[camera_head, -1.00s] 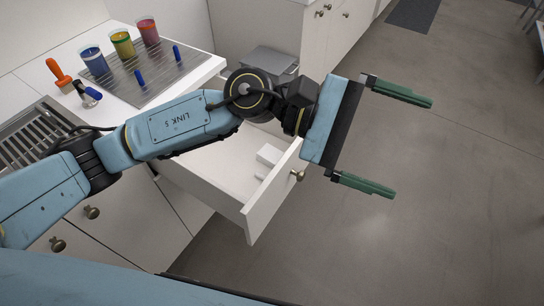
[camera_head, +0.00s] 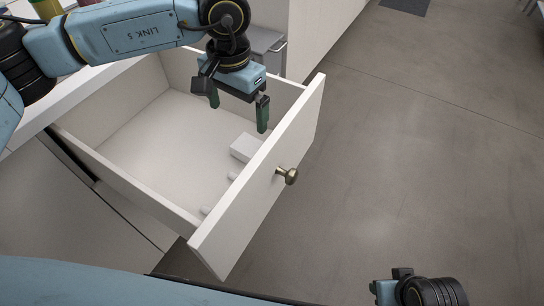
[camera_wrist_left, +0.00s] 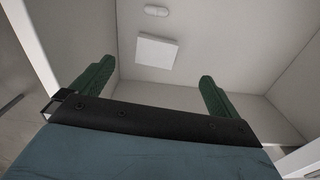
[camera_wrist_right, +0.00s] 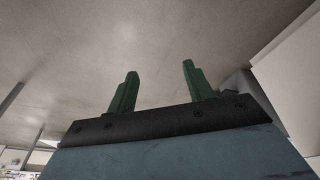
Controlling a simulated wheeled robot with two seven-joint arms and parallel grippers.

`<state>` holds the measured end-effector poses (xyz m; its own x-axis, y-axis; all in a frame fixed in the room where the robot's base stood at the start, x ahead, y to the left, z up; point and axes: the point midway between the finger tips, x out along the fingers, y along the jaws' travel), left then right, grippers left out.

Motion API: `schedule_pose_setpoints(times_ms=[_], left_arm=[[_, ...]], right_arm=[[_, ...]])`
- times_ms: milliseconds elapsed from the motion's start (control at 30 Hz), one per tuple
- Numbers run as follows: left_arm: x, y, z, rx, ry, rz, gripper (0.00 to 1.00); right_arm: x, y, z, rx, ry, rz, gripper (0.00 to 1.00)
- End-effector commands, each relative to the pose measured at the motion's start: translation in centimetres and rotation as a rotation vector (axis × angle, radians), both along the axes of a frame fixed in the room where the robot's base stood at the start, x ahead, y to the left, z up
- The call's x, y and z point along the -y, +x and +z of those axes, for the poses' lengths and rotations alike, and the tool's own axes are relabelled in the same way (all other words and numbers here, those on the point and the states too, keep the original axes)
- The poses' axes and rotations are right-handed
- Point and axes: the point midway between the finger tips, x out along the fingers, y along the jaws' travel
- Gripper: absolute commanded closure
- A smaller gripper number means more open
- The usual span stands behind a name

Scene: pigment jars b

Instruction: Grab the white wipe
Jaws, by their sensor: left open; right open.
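The open white drawer (camera_head: 150,125) holds a flat white square block (camera_head: 244,147), which may be the white wipe; I cannot tell for sure. It lies near the drawer front and also shows in the left wrist view (camera_wrist_left: 158,51). A small white rounded piece (camera_wrist_left: 157,11) lies near it. My left gripper (camera_head: 238,112) is open, points down over the drawer and is apart from the block. Its green fingers also show in the left wrist view (camera_wrist_left: 152,80). My right gripper (camera_wrist_right: 158,70) is open and empty, away from the drawer over the floor side.
The drawer front (camera_head: 262,185) with its brass knob (camera_head: 287,176) stands out over the floor. The drawer walls surround the block. A yellow jar (camera_head: 46,8) shows at the top left on the counter. A grey bin (camera_head: 266,45) stands behind the drawer.

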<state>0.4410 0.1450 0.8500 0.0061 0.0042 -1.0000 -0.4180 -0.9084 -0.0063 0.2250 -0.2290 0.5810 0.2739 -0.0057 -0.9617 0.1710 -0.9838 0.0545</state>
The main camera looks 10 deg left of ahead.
Motion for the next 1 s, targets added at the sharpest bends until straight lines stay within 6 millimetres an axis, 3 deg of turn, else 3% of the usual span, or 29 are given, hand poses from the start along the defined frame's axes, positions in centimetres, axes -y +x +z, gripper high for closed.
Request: schedule_pose_setpoints(times_ms=[233, 467, 600, 833, 1000], left_arm=[[0.1, 0.0, -2.5, -0.004, -0.001, 0.002, 0.0], [0.1, 0.0, -6.9, -0.003, -0.003, 0.002, 0.0], [0.1, 0.0, -8.7, -0.003, -0.004, 0.002, 0.0], [0.2, 0.0, -9.7, -0.002, -0.004, 0.002, 0.0], [0.3, 0.0, -11.3, -0.004, -0.004, 0.002, 0.0]], right_arm=[[-0.2, -0.2, 2.1, 0.019, 0.005, -0.002, 0.48], [-0.8, -1.0, 5.0, 0.036, 0.023, -0.004, 0.48], [-1.4, 0.2, 5.8, 0.111, 0.042, 0.004, 0.48], [-1.9, 1.4, 6.4, 0.181, 0.059, 0.013, 0.48], [-2.9, 3.9, 7.3, 0.325, 0.092, 0.029, 0.48]])
